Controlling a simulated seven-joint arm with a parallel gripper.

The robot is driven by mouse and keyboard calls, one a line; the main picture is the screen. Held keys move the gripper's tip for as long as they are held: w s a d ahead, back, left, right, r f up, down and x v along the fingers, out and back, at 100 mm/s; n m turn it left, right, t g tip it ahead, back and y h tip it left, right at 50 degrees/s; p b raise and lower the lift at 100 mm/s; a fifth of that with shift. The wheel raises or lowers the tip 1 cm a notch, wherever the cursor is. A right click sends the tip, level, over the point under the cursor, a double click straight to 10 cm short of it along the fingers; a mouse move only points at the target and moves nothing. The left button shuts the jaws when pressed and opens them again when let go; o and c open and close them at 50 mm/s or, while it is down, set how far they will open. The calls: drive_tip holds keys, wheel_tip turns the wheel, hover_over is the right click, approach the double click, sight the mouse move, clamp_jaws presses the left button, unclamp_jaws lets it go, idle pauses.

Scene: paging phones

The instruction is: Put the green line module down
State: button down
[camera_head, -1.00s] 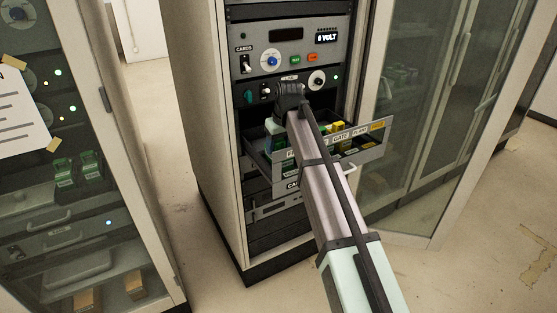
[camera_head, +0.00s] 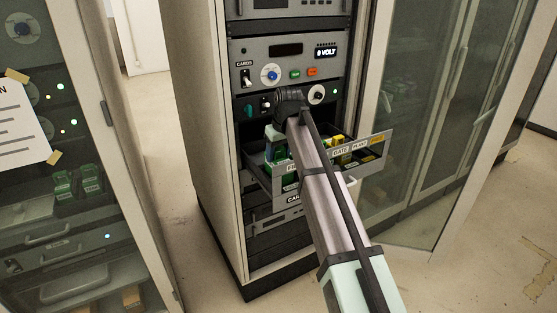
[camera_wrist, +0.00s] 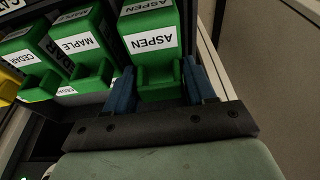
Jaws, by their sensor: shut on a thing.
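My gripper (camera_wrist: 161,88) has its blue fingers on either side of a green module labelled ASPEN (camera_wrist: 150,60) in the wrist view and is shut on it. In the head view my gripper's pale body is over the left part of the open rack drawer (camera_head: 262,178), and the green there (camera_head: 276,152) is partly hidden by the arm. More green modules, labelled MAPLE (camera_wrist: 78,45) and CEDAR (camera_wrist: 25,60), stand left of ASPEN in the wrist view. I cannot tell whether the held module touches the drawer floor.
The drawer front carries labels such as GATE and PLANT (camera_head: 359,145), with yellow pieces (camera_head: 337,141) behind it. A control panel (camera_head: 287,62) is above. A glass-door cabinet (camera_head: 62,120) stands left, and an open glass door (camera_head: 420,110) stands right.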

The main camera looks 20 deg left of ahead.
wheel_tip(320, 180, up, 7)
drive_tip(key=shift+a+f, duration=0.1)
drive_tip(key=shift+r, duration=0.3)
drive_tip(key=s+a+r, duration=0.2)
drive_tip(key=s+a, duration=0.1)
drive_tip(key=w+d+r+m, duration=0.1)
drive_tip(key=w+d+r, duration=0.1)
drive_tip(key=w+d, duration=0.8)
drive_tip(key=w+d+r, duration=0.2)
drive_tip(key=w+d, duration=0.8)
drive_tip(key=w, duration=0.1)
drive_tip(key=w+d+f+n, duration=0.1)
drive_tip(key=w+d+f, duration=0.4)
drive_tip(key=d+f, duration=0.1)
wheel_tip(320, 180, down, 9)
drive_tip(key=shift+d+f, duration=0.15)
drive_tip(key=shift+f, duration=0.05)
drive_tip(key=shift+w+f, duration=0.1)
drive_tip(key=shift+f, duration=0.05)
